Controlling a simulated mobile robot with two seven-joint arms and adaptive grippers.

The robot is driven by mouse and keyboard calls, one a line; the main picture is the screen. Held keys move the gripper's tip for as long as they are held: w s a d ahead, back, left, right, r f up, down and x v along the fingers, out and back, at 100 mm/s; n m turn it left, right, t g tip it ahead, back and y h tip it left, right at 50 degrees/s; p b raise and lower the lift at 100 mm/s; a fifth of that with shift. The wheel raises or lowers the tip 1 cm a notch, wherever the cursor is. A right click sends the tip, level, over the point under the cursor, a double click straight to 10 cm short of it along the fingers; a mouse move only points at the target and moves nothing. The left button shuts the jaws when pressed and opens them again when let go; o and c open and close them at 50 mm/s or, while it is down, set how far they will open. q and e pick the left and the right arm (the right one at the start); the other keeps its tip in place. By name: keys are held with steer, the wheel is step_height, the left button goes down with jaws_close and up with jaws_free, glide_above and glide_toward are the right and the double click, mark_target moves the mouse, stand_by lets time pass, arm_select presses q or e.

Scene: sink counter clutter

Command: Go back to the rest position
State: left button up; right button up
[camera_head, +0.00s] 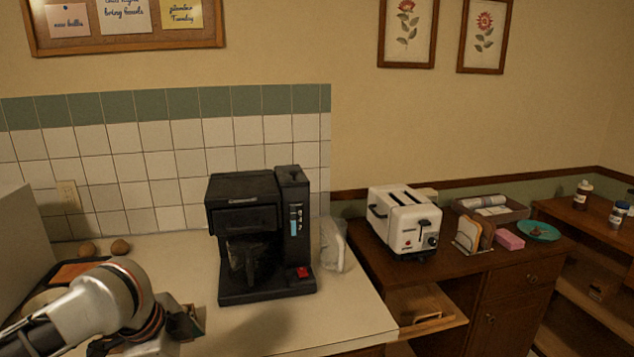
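My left arm comes in from the lower left over the white counter. Its dark gripper (188,322) is at the arm's end, low in the picture in front of the coffee maker's left side. The fingers are small and partly hidden, so I cannot tell whether they are open or shut, or whether they touch the small things close by. My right gripper is not in view.
A black coffee maker (240,235) stands on the counter (335,310), a clear pitcher (333,245) to its right. A white toaster (403,222) stands on the wooden cabinet (455,268), whose drawer (428,308) is pulled out. The counter's front right is clear.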

arm_select(q)
steer(key=s+d+f+n+t+h, duration=0.1)
steer(key=s+d+f+n+t, duration=0.2)
steer(key=d+f, duration=0.35)
steer(key=s+a+f+n+y, duration=0.35)
steer(key=s+a, duration=0.35)
steer(key=a, duration=0.3)
steer(key=s+a+f+n+y, duration=0.2)
steer(key=s+a+f+y, duration=0.25)
steer(key=s+a, duration=0.4)
steer(key=w+d+f+n+t+h, duration=0.2)
steer(key=d+f+h, duration=0.5)
steer(key=d+f, duration=0.5)
step_height(320, 180, down, 4)
steer(key=shift+w+d+f+n+t, duration=0.25)
steer(key=shift+n+t, duration=0.2)
steer(key=shift+t, duration=0.25)
